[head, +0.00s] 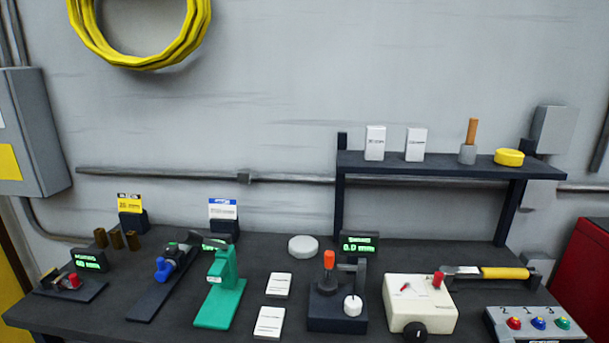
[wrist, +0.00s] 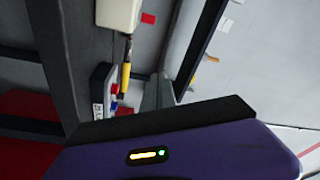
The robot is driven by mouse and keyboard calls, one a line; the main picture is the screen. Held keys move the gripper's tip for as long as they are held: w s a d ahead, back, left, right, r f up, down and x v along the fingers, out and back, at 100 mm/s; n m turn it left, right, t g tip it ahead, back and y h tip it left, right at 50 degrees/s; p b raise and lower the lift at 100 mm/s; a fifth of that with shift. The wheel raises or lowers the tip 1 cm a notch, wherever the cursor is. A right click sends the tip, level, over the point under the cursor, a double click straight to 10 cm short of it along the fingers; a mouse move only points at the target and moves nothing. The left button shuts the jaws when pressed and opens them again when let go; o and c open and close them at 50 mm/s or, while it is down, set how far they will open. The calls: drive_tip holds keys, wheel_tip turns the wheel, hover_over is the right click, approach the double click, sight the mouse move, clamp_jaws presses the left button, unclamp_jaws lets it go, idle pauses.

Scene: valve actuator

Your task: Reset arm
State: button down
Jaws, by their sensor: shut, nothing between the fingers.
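My gripper (wrist: 165,120) shows at the bottom of the wrist view as a purple housing with a dark bar along its upper edge and a small lit indicator. It is shut and holds nothing that I can see. Neither my arm nor my gripper shows in the head view. The dark workbench (head: 265,270) fills the lower part of the head view. The wrist view looks at the bench's right end from a turned angle, and my gripper appears apart from the things on it.
The bench carries a green stand (head: 217,290), a cream box (head: 420,305), a button box (head: 535,324), a yellow-handled tool (head: 504,273) and several small devices. A raised shelf (head: 440,164) stands at the back right. A red cabinet (head: 585,270) stands right of the bench.

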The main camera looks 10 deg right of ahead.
drive_tip(key=s+a+f+n+g+y, duration=0.1)
drive_tip(key=s+a+f+n+y, duration=0.1)
drive_tip(key=s+a+n, duration=0.6)
drive_tip(key=s+a+f+n+g+y, duration=0.2)
drive_tip(key=s+a+n+y, duration=0.3)
drive_tip(key=s+a+n, duration=0.4)
drive_tip(key=s+a, duration=0.3)
drive_tip(key=s, duration=0.3)
drive_tip(key=s+a+f, duration=0.1)
drive_tip(key=s+a, duration=0.2)
drive_tip(key=s, duration=0.4)
drive_tip(key=shift+s+a, duration=0.25)
drive_tip(key=shift+a, duration=0.15)
